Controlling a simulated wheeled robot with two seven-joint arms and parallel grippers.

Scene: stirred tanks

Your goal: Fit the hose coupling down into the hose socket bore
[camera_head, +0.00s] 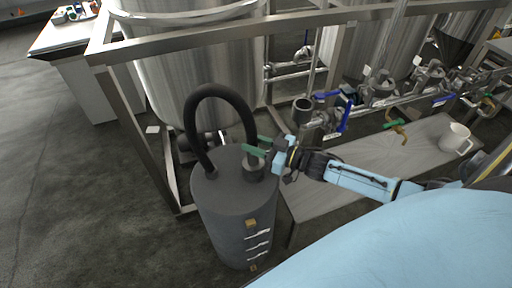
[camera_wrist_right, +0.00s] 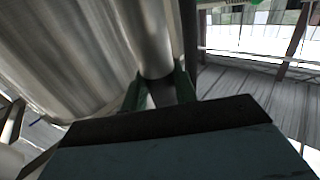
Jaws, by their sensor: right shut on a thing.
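A thick black hose (camera_head: 222,90) arches over the top of a dark grey drum (camera_head: 230,205). Its left end meets the drum's lid. Its right end comes down to my right gripper (camera_head: 258,147), whose green fingers are shut on the hose coupling there. A short grey cylinder (camera_head: 254,171) shows just below the fingers at the lid. I cannot tell how much of it is coupling or socket, or whether a bore lies there. In the right wrist view the green fingers (camera_wrist_right: 160,92) close around a grey, round part. My left gripper is out of view.
A steel frame post (camera_head: 132,130) and tank (camera_head: 205,65) stand behind. A bench (camera_head: 350,165) with a white mug (camera_head: 456,138) is at right.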

